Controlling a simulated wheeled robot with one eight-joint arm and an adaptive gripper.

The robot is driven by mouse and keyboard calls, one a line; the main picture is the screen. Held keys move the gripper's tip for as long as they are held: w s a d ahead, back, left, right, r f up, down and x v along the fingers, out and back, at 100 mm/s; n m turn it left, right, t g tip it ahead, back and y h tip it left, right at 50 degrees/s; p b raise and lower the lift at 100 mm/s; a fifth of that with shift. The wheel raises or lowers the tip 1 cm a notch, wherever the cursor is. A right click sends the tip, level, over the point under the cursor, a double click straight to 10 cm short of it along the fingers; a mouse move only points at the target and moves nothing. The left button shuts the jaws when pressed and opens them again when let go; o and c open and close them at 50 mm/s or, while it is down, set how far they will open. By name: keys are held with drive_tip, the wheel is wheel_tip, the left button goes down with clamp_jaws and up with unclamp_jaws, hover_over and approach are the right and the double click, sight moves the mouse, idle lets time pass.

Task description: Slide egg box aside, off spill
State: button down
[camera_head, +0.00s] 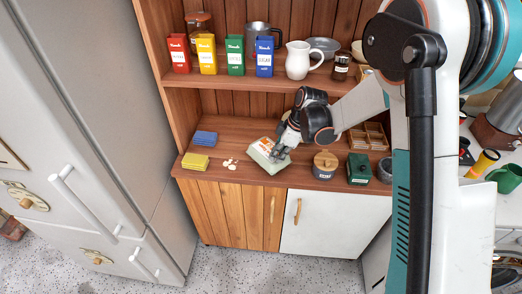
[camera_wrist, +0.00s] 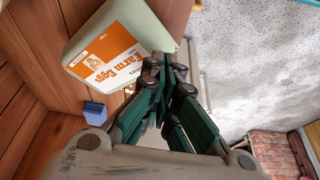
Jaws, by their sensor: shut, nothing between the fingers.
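The egg box (camera_head: 262,156) is pale grey-green with an orange and white label, on the wooden counter of the cabinet. In the wrist view the egg box (camera_wrist: 150,22) lies just beyond my fingers, its "Farm Eggs" label facing the camera. My gripper (camera_head: 284,146) is at the right side of the egg box in the head view. Its fingers (camera_wrist: 165,62) are shut with nothing between them, close to the box; I cannot tell whether they touch it. A whitish spill (camera_head: 230,164) shows on the counter left of the box, apart from it.
A yellow sponge (camera_head: 195,162) and a blue sponge (camera_head: 204,138) lie left of the spill. A lidded jar (camera_head: 325,164), a green tin (camera_head: 358,168) and a wooden rack (camera_head: 368,136) stand to the right. A shelf (camera_head: 225,82) with canisters hangs above.

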drive_tip(key=s+d+p, duration=0.1)
drive_tip(key=d+p, duration=0.1)
drive_tip(key=d, duration=1)
drive_tip(key=shift+s+d, duration=0.25)
drive_tip(key=shift+s, duration=0.05)
